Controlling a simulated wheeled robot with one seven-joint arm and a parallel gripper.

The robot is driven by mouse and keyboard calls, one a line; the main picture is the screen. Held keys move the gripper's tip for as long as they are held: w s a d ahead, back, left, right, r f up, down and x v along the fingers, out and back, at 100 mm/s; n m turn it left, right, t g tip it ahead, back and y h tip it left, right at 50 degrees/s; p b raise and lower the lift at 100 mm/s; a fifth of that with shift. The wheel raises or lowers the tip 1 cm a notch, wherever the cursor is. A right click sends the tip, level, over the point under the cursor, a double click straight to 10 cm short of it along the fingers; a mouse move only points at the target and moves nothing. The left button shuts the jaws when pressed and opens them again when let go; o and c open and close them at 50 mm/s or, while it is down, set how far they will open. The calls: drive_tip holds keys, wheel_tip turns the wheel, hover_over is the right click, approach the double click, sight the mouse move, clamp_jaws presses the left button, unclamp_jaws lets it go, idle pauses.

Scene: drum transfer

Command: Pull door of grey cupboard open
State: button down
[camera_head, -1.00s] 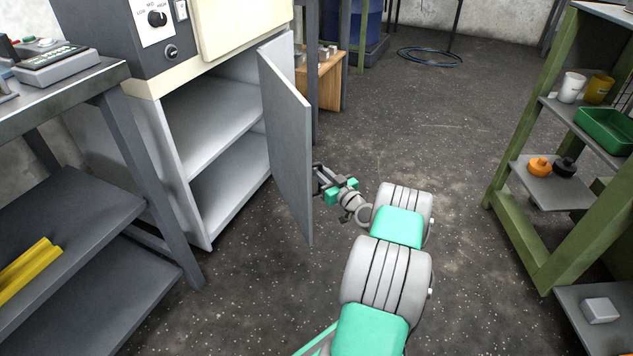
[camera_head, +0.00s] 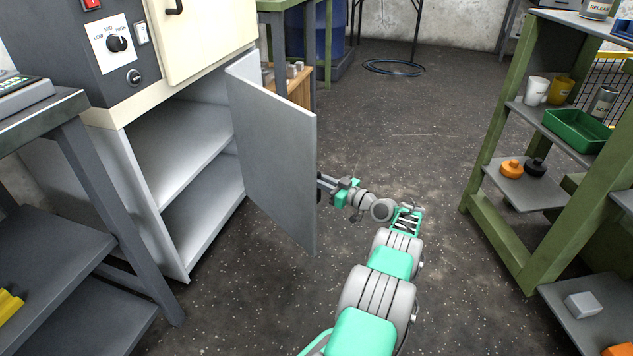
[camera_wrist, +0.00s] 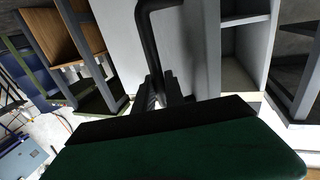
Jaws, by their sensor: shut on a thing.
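The grey cupboard (camera_head: 140,180) stands at the left with its interior and shelves showing. Its grey door (camera_head: 277,150) is swung open and stands out from the front, hinged on the cupboard's right side. My gripper (camera_head: 322,184) is at the outer face of the door, near its free edge. In the wrist view a dark bar handle (camera_wrist: 149,40) is on the pale door face (camera_wrist: 120,38), and my gripper (camera_wrist: 162,98) is shut on it. In the head view the handle is mostly hidden by the door and my gripper.
A grey workbench (camera_head: 110,225) stands close at the left. A green shelf rack (camera_head: 487,165) with cups and a green tray (camera_head: 575,130) stands at the right. Open floor (camera_head: 420,140) lies between. A blue hose coil (camera_head: 393,67) lies at the back.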

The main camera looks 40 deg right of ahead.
drive_tip(key=shift+w, duration=0.1)
drive_tip(key=c, duration=1.6)
unclamp_jaws()
drive_tip(key=shift+a, duration=0.1)
drive_tip(key=shift+o, duration=1)
drive_tip(key=shift+s, duration=0.2)
